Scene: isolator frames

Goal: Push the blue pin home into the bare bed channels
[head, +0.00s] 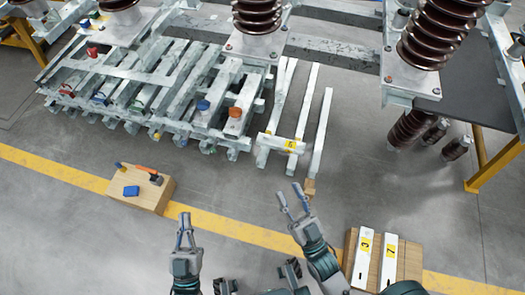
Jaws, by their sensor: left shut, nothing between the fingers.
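A blue pin (203,106) with a round knob stands upright on the grey steel channel bed (180,85), next to an orange pin (235,113). Another small blue piece (98,98) sits further left on the bed. To the right of the bed lie several bare pale channels (321,130), one cross piece bearing a yellow tag marked 6. My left gripper (184,216) is shut and empty over the floor, just right of the wooden box. My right gripper (289,188) is open and empty, below the bare channels. How deep the blue pin sits cannot be told.
A wooden box (151,207) holds a blue block (131,191) and an orange-handled tool. A wooden board at lower right carries two white plates (363,258) with yellow tags. Brown ribbed insulators (447,30) rise behind. Grey floor with a yellow line is clear between.

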